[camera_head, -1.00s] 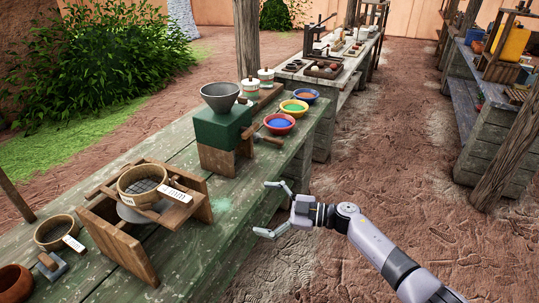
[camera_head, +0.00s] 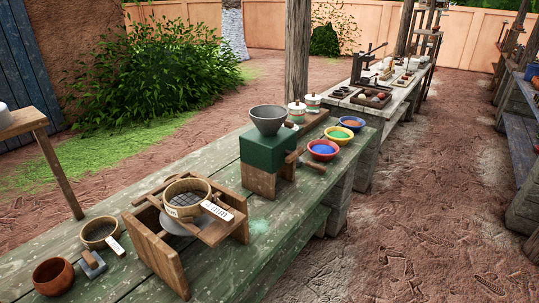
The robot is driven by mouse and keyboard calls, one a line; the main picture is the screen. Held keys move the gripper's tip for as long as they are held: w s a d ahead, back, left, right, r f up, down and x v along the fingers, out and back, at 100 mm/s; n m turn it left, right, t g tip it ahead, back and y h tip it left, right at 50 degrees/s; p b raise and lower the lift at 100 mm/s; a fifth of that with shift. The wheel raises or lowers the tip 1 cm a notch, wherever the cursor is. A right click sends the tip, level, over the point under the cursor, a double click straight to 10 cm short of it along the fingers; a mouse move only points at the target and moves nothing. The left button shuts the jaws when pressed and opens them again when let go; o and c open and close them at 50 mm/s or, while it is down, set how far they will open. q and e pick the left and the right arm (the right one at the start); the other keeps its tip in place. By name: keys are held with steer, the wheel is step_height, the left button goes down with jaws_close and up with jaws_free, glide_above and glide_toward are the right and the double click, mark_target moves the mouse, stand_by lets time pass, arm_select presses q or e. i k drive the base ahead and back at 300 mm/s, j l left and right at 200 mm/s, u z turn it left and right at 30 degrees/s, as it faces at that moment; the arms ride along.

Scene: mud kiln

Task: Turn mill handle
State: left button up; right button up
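The mill stands on the green wooden table (camera_head: 60,262) near the middle of the head view. It has a green box body (camera_head: 262,150), a grey funnel (camera_head: 268,121) on top and a wooden base. The mill handle (camera_head: 312,167) sticks out on the mill's right side, toward the colored bowls. Neither of my grippers is in view, and nothing touches the mill or its handle.
Bowls of blue (camera_head: 323,150), green (camera_head: 340,135) and orange powder stand right of the mill. A sieve (camera_head: 186,196) on a wooden frame (camera_head: 158,250) stands front left of it. Open dirt ground (camera_head: 430,210) lies to the right.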

mark_target(292, 156)
steer(key=i+l+u, duration=0.15)
steer(key=l+u, duration=0.15)
steer(key=i+l+u, duration=0.1)
steer(key=l+u, duration=0.5)
steer(key=l, duration=0.2)
steer(key=i, duration=0.05)
